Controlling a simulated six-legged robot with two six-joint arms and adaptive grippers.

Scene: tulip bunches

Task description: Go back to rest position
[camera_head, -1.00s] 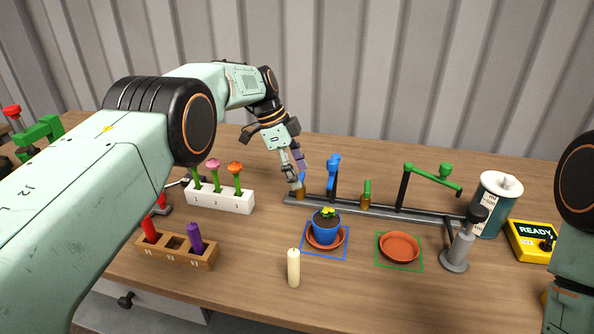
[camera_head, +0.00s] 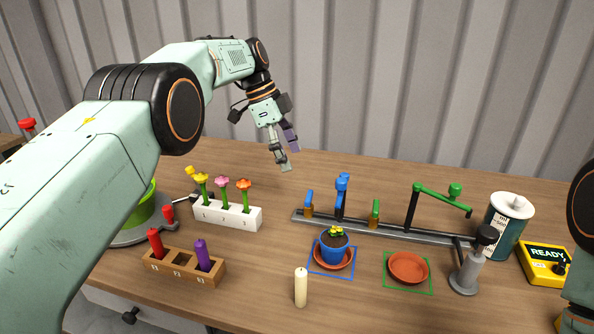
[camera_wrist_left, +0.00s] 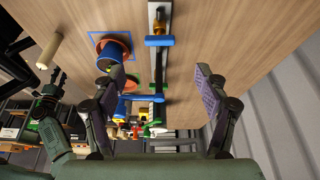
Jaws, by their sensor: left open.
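My left gripper (camera_head: 287,157) is open and empty, raised above the back of the wooden table, left of the metal rail in the head view. Its two spread fingers also show in the left wrist view (camera_wrist_left: 160,85), with nothing between them touching either finger. A white numbered block (camera_head: 228,215) with yellow, pink and orange tulips stands left of and below it. My right gripper is not in view; only a part of my right arm shows at the right edge.
A grey rail (camera_head: 390,230) carries blue and green levers. A blue flower pot (camera_head: 334,253), an empty saucer (camera_head: 408,267), a candle (camera_head: 301,288), a wooden holder (camera_head: 184,268), a pump (camera_head: 467,273), a canister (camera_head: 508,223) and a yellow box (camera_head: 544,264) crowd the front and right. The table's back left is clear.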

